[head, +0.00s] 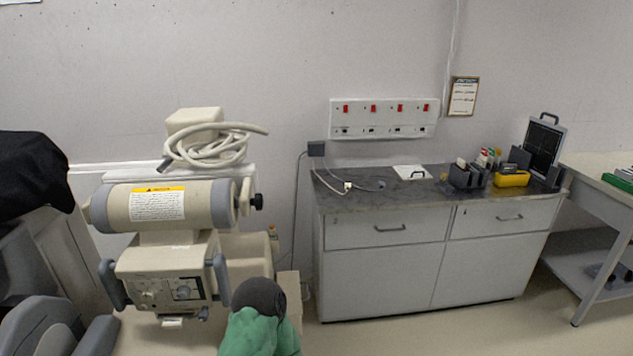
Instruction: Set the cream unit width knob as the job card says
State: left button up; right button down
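The cream unit (168,262) stands at the left, with a cream and grey cylinder (200,205) on top. Its front panel carries a small dial or knob (183,293) on the right and smaller controls on the left. Their markings are too small to read, so I cannot tell which is the width knob or how it is set. A white label with a yellow header (157,203) is on the cylinder. A framed notice (462,97) hangs on the wall; its text is unreadable, and I cannot tell whether either is the job card. Neither of my grippers is in view.
A green cloth-like bundle with a dark round top (259,298) stands just right of the panel. Dark covered equipment (30,168) is at far left. A grey cabinet (385,258) with cluttered worktop stands right, beside a side table (600,195). Floor before the cabinet is clear.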

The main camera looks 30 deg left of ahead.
aim_at(149, 291)
jog(key=u, duration=1.6)
